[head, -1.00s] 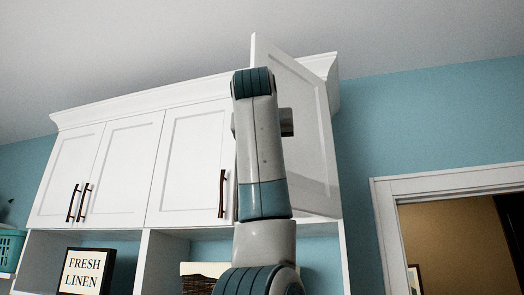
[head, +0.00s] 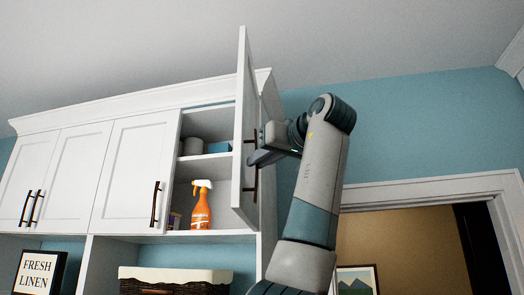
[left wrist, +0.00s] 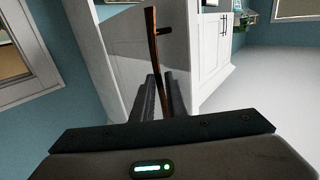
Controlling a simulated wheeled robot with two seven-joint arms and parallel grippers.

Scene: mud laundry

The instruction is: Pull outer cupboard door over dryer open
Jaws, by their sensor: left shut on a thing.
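The outer cupboard door (head: 241,120) stands swung well out from the white cabinet, seen almost edge-on in the head view. Its dark bar handle (head: 252,183) is upright on the door's front. My left gripper (head: 256,158) is at this handle, reaching from the right. In the left wrist view the brown handle (left wrist: 152,45) runs down between the two dark fingers (left wrist: 163,88), which are shut on it. The door's white face (left wrist: 128,45) is behind it. The dryer is not in view. My right gripper is not in view.
The open compartment shows a shelf (head: 208,157) and an orange spray bottle (head: 201,207). The neighbouring door (head: 130,170) is closed. Below are a wicker basket (head: 160,287) and a FRESH LINEN sign (head: 38,275). A door frame (head: 430,187) stands at right.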

